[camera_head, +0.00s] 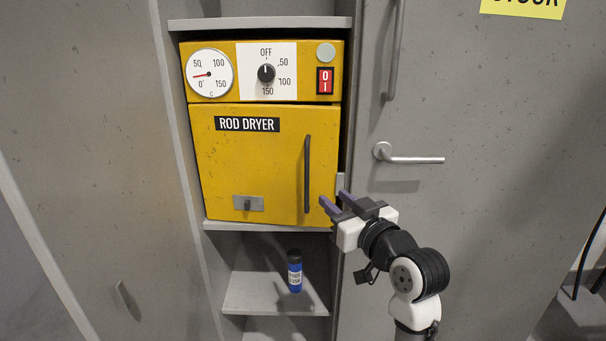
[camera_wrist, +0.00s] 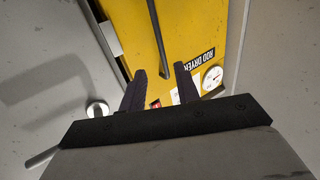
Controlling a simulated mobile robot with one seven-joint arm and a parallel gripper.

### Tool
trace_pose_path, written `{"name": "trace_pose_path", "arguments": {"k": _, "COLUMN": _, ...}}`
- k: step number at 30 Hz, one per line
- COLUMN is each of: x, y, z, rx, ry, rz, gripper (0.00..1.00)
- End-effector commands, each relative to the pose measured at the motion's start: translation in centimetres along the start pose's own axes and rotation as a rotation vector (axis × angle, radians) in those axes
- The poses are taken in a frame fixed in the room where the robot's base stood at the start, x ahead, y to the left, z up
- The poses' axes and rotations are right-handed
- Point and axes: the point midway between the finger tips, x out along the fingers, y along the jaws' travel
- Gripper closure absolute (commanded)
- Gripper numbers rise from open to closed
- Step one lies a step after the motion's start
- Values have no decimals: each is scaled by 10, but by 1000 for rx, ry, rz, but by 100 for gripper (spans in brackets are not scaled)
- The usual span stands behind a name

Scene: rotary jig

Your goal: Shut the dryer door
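The yellow dryer door (camera_head: 260,160), labelled ROD DRYER, sits below the control panel in the head view. It looks shut or nearly shut; I cannot tell whether it is fully flush. Its dark vertical handle (camera_head: 307,174) is near its right edge, and a small grey plate with a knob (camera_head: 248,203) is at its lower left. My gripper (camera_head: 334,199) is open and empty at the door's lower right edge, right of the handle. In the wrist view, the door (camera_wrist: 190,28) and handle (camera_wrist: 157,40) lie beyond my parted fingers (camera_wrist: 160,72); no contact is visible.
The control panel (camera_head: 215,93) has a gauge, dial and red switch. A blue bottle (camera_head: 295,272) stands on the shelf (camera_head: 260,294) below. A grey cabinet door (camera_head: 500,120) with a lever handle (camera_head: 415,160) is close on the right. Another grey panel (camera_head: 90,150) borders the left.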

Motion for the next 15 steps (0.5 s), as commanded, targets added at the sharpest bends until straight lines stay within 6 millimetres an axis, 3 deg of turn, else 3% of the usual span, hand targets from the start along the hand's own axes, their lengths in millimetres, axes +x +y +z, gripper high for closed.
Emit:
{"name": "trace_pose_path", "arguments": {"k": 9, "x": 70, "y": -2, "z": -3, "rx": -1, "ry": -2, "rz": -5, "gripper": 68}}
{"name": "trace_pose_path", "arguments": {"k": 15, "x": 99, "y": -1, "z": -2, "rx": -2, "ry": 0, "rz": -3, "gripper": 68}}
